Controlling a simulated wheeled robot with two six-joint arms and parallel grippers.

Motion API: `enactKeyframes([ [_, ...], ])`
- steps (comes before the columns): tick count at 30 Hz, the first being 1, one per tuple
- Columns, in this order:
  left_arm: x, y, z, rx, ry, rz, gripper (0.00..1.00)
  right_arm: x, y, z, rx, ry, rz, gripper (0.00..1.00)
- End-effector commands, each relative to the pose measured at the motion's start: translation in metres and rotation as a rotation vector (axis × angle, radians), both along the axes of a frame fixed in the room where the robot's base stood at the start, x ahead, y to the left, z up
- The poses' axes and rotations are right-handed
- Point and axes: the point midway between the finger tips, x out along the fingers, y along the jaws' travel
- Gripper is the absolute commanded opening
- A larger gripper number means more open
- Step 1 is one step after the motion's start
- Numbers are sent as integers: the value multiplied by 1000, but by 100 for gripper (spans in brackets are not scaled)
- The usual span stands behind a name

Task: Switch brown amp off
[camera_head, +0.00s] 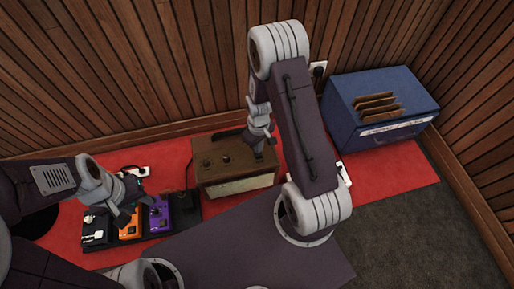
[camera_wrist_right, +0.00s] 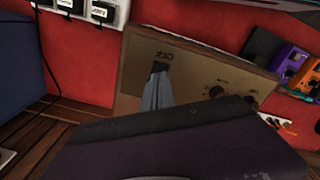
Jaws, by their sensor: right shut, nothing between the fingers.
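The brown amp (camera_head: 222,172) stands on the red mat, with small dark knobs on its top panel. My right gripper (camera_head: 260,147) reaches down to the right end of that panel. In the right wrist view the brown amp (camera_wrist_right: 195,68) fills the middle. My right gripper (camera_wrist_right: 157,98) is shut and empty there, its tips at a small dark switch (camera_wrist_right: 160,67) below printed lettering. The tips hide part of the switch, so I cannot tell its position or whether they touch. My left gripper (camera_head: 126,212) hangs over the pedals; its jaw opening is unclear.
An orange pedal (camera_head: 129,231) and a purple pedal (camera_head: 158,215) sit on a dark pedalboard left of the amp. A blue box (camera_head: 345,101) with brown pieces on top stands at the right. Wooden walls close the back. Grey carpet (camera_head: 420,225) at front right is clear.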

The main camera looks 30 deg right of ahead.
Motion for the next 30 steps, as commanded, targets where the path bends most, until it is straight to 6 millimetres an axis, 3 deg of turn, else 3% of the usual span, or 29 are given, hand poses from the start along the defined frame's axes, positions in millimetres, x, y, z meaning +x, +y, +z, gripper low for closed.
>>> enactKeyframes([
  [1,0,0,11,0,0,0,36,0,0,10,0,0,0,0],
  [12,0,0,47,0,0,0,36,0,0,44,0,0,0,0],
  [30,0,0,49,0,0,0,36,1,2,48,0,-3,6,0],
])
